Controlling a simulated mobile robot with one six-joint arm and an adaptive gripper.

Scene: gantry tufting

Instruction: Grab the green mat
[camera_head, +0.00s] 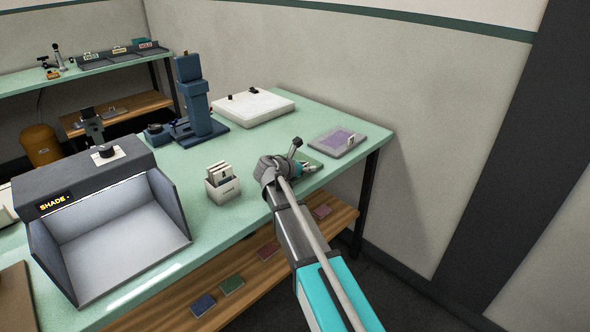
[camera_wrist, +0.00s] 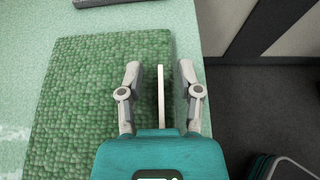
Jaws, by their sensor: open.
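The green mat (camera_wrist: 95,105) has a woven, bumpy surface and lies flat on the pale green table in the wrist view. In the head view a small part of the green mat (camera_head: 314,157) shows beyond my gripper, which hides most of it. A thin white upright tab (camera_wrist: 160,92) stands at the mat's right edge. My gripper (camera_wrist: 160,70) is open, with one finger on each side of the tab. A gap shows between the tab and each finger. In the head view my gripper (camera_head: 298,160) is over the table's right front part.
A grey-purple mat with a white tab (camera_head: 338,142) lies just beyond. A white card holder (camera_head: 222,186) and a shade box (camera_head: 110,225) stand to the left. Several coloured squares lie on the wooden shelf (camera_head: 180,303) below. The table's edge is close on the right.

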